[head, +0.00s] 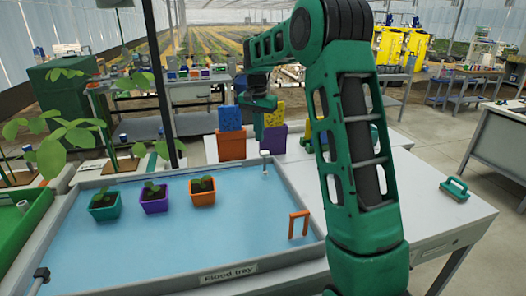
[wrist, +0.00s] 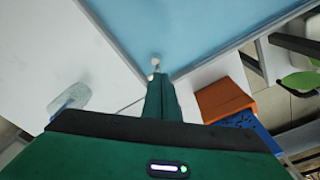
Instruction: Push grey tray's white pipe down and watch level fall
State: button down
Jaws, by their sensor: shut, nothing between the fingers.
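The grey tray (head: 208,272), labelled "Flood tray", holds blue water (head: 150,240). The white pipe (head: 265,158) stands upright near the tray's back right corner, its white top above the water. It also shows in the wrist view (wrist: 155,60), just beyond my fingertips. My gripper (head: 259,136) points down close above the pipe in the head view. In the wrist view my gripper (wrist: 156,78) is shut and empty, its tips by the pipe's top. I cannot tell whether they touch it.
Teal (head: 105,208), purple (head: 154,201) and orange (head: 202,193) plant pots stand in the tray. An orange handle-shaped piece (head: 299,224) is at its right side. Orange (head: 231,146) and purple (head: 273,140) blocks stand behind it. A green handled object (head: 455,189) lies on the bench at right.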

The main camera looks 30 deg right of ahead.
jog(key=shift+a+r, duration=0.15)
jog(key=shift+r, duration=1.85)
jog(key=s+n, duration=0.3)
jog(key=s, duration=2.1)
jog(key=s+a+f+n, duration=0.1)
jog(key=s+a+f, duration=0.1)
jog(key=s, duration=0.8)
jog(key=s+a+f+n+y, duration=0.1)
jog(key=s+f, duration=0.4)
jog(key=s, duration=0.6)
jog(key=shift+a+f+g, duration=0.15)
jog(key=shift+a+g, duration=0.15)
jog(key=shift+a, duration=0.5)
